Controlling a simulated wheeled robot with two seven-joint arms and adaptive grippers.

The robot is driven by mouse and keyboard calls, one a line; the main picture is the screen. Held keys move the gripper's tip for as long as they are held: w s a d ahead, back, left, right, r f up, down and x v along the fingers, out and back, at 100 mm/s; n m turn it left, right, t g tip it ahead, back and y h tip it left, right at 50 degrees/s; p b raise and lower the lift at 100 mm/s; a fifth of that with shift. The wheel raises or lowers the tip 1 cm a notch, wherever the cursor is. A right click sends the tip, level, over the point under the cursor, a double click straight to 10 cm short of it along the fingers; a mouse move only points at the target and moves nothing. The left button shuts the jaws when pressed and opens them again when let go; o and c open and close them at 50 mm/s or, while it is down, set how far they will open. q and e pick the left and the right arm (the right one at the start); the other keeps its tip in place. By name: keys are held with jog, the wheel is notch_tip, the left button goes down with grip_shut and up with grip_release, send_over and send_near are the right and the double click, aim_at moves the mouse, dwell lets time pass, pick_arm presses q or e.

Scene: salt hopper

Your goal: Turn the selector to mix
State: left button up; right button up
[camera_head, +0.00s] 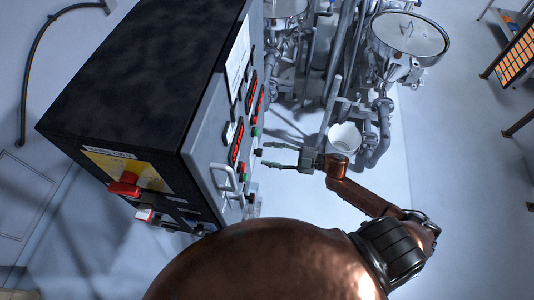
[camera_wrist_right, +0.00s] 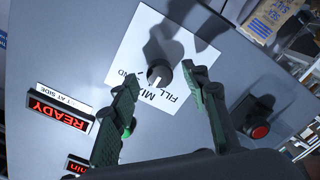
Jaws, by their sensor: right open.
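The selector is a black round knob (camera_wrist_right: 160,72) with a white pointer mark, set on a white label plate (camera_wrist_right: 142,52) on the grey panel. The plate carries the words MIX and FILL and a third word partly cut off. The white mark lies on the side of the knob facing MIX and FILL; I cannot tell exactly which word it meets. My right gripper (camera_head: 263,154) is open at the panel face. In the right wrist view its green fingers (camera_wrist_right: 160,74) stand on either side of the knob, with no clear contact. My left gripper is not in view.
A red READY display (camera_wrist_right: 58,117), a green button (camera_wrist_right: 128,129) and a red button (camera_wrist_right: 260,132) sit near the fingers. The black-topped cabinet (camera_head: 140,85) carries a red handle (camera_head: 124,184).

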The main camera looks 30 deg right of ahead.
jog(key=v, duration=1)
jog(key=shift+s+d, duration=0.3)
